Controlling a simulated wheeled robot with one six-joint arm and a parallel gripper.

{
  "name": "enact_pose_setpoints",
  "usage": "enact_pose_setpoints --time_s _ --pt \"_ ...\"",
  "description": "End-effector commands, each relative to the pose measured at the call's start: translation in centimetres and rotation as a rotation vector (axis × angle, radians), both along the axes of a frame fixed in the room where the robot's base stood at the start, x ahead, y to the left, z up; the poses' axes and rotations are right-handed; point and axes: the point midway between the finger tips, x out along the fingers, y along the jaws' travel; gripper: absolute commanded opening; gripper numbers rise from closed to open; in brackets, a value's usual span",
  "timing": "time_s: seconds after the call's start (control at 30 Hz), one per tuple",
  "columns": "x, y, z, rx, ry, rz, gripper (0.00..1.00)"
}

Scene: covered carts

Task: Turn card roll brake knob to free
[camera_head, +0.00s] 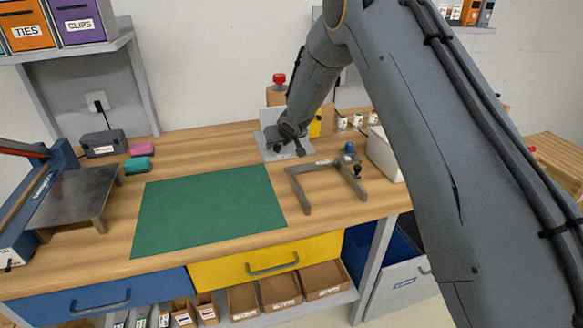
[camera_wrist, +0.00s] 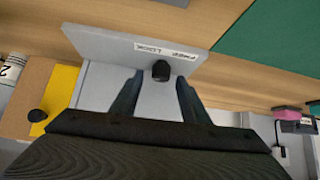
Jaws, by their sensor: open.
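The black brake knob (camera_wrist: 161,71) sits on a grey plate (camera_wrist: 110,42) in the wrist view, beside a white label (camera_wrist: 165,49) that reads FREE and LOCK, shown upside down. My gripper (camera_wrist: 159,82) is open, with one finger to each side of the knob; I cannot tell whether either finger touches it. In the head view my gripper (camera_head: 294,146) is low over the grey plate (camera_head: 270,153) at the back of the bench, and my arm hides much of that spot. Which way the knob is turned is not clear.
A green mat (camera_head: 208,208) lies front left of the plate. A grey U-shaped frame (camera_head: 305,195) is close to its right, with a white bin (camera_head: 384,155) beyond. A yellow part (camera_wrist: 63,90) with another black knob (camera_wrist: 37,115) stands left in the wrist view.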

Motion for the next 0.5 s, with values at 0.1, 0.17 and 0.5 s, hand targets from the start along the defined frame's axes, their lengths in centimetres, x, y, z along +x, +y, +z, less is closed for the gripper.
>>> enact_pose_setpoints --time_s 0.1,0.17,0.5 --pt "0.14 0.07 -0.31 -0.001 0.001 -0.012 0.41" --pt "0.15 0.10 -0.34 -0.001 0.002 -0.020 0.41" --pt "0.18 0.19 -0.29 -0.001 0.004 -0.054 0.41"
